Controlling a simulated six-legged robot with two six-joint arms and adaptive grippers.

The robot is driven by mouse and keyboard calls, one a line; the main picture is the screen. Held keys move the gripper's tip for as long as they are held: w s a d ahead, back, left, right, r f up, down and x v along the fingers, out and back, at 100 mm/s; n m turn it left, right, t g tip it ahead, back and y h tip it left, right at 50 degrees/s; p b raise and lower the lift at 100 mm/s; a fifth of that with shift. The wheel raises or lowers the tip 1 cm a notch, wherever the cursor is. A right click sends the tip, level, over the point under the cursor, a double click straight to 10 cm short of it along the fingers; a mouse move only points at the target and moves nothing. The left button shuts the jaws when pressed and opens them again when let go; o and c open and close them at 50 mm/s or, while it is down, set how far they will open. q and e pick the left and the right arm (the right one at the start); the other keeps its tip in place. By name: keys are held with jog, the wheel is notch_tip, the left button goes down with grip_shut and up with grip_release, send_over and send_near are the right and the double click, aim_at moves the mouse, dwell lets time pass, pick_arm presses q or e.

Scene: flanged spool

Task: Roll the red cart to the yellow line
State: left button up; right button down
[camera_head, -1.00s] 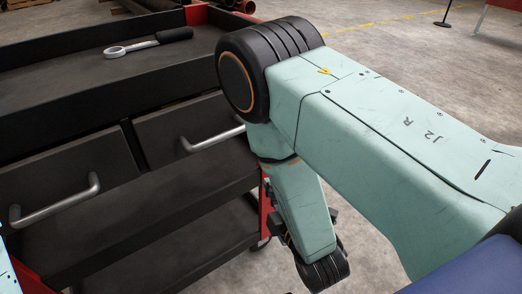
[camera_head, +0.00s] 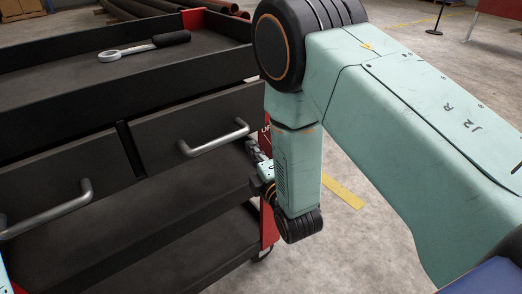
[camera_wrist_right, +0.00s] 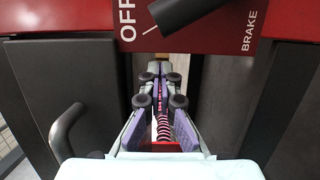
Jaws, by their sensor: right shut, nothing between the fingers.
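The red cart (camera_head: 270,195) fills the left of the head view, with a dark top tray, drawers and lower shelves on a red frame. In the right wrist view its red plate (camera_wrist_right: 215,38) reads OFF and BRAKE, with a black lever (camera_wrist_right: 188,12) across it. My right gripper (camera_head: 257,160) is beside the cart's right end, partly hidden by my forearm. In the wrist view the gripper (camera_wrist_right: 160,68) is shut and empty, its tips just below the plate. Contact cannot be told. A yellow strip (camera_head: 343,193) lies on the floor right of the cart. My left gripper is out of view.
A wrench (camera_head: 140,47) lies on the cart's top tray. Silver drawer handles (camera_head: 215,139) stick out toward me. Brown pipes (camera_head: 150,8) lie behind the cart. A thin yellow floor line (camera_head: 415,22) and a black post (camera_head: 438,18) are far back. Concrete floor right of the cart is open.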

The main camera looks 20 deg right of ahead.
jog(key=shift+w+d+f+b, duration=0.15)
jog(key=shift+w+d, duration=0.1)
jog(key=shift+d, duration=0.35)
jog(key=shift+w+d+b, duration=0.15)
jog(key=shift+w+d, duration=0.05)
jog(key=shift+d, duration=0.35)
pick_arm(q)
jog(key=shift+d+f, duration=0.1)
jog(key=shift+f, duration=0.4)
pick_arm(e)
jog(key=shift+d, duration=0.15)
